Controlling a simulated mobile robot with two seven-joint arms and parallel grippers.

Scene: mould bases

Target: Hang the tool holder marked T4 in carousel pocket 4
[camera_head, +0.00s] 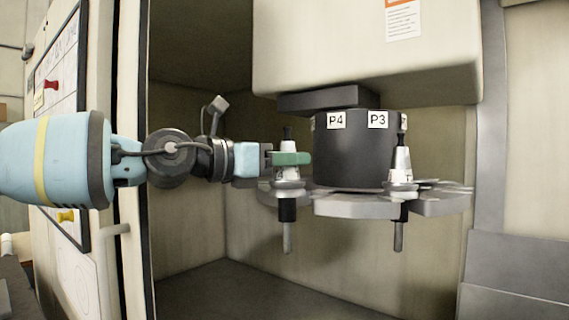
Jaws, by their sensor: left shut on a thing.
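My left gripper (290,159) comes in from the left and is shut on a tool holder (287,211). The holder is upright, with a pale flange, a black lower body and a thin grey shank pointing down. My right gripper is not in view.
A second tool holder (401,178) hangs upright in the carousel near the P3 label (378,120). The cream machine housing (365,50) overhangs the black hub (352,155). The cabinet's left door edge (131,160) is close to my left arm. Below the carousel is free room.

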